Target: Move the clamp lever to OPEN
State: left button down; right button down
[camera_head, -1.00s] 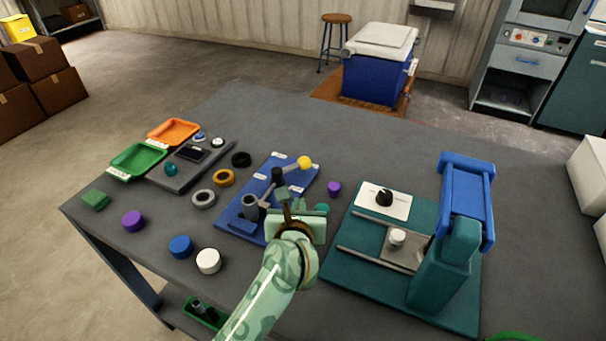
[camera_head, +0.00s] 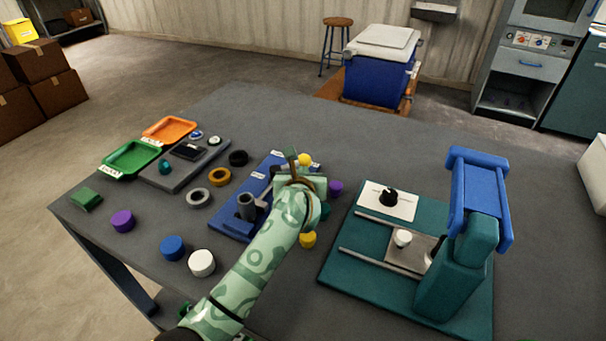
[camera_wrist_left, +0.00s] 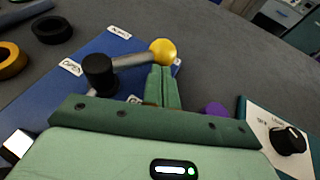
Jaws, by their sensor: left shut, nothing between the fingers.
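The clamp lever (camera_wrist_left: 130,60) is a grey bar from a black pivot (camera_wrist_left: 98,75) to a yellow ball knob (camera_wrist_left: 162,51), over a blue board (camera_wrist_left: 50,95). In the head view the knob (camera_head: 304,160) shows just beyond my left gripper (camera_head: 292,160), which hides most of the bar. In the left wrist view the fingers (camera_wrist_left: 162,87) are shut and empty, their tips just below the knob. I cannot tell whether they touch it. My right gripper is out of view.
A grey holder (camera_head: 246,204) stands on the board left of my arm. A teal fixture with a blue-topped post (camera_head: 480,190) stands to the right. Rings, coloured discs and green (camera_head: 130,158) and orange (camera_head: 170,130) trays lie left. The far tabletop is clear.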

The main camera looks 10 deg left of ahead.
aim_at(301, 164)
pick_arm(q)
jog(key=shift+w, duration=0.2)
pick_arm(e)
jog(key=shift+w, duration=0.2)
pick_arm(q)
jog(key=shift+w, duration=0.15)
jog(key=shift+w+a, duration=0.2)
jog(key=shift+w, duration=0.25)
jog(key=shift+w+a+b, duration=0.2)
jog(key=shift+w, duration=0.3)
jog(key=shift+w+a+b, duration=0.15)
jog(key=shift+w, duration=0.3)
jog(key=shift+w+a+f, duration=0.1)
jog(key=shift+w+a, duration=0.05)
jog(key=shift+w, duration=0.05)
jog(key=shift+w+a+f+n+y+b, duration=0.1)
jog(key=shift+w+a+n+y+b, duration=0.25)
jog(key=shift+n+y+b, duration=0.55)
jog(key=shift+w+a+n+g+y+b, duration=0.2)
jog(key=shift+a+n+g+y+b, duration=0.1)
jog(key=shift+n+g+y+b, duration=0.25)
jog(key=shift+r+y, duration=0.2)
jog(key=shift+y, duration=0.05)
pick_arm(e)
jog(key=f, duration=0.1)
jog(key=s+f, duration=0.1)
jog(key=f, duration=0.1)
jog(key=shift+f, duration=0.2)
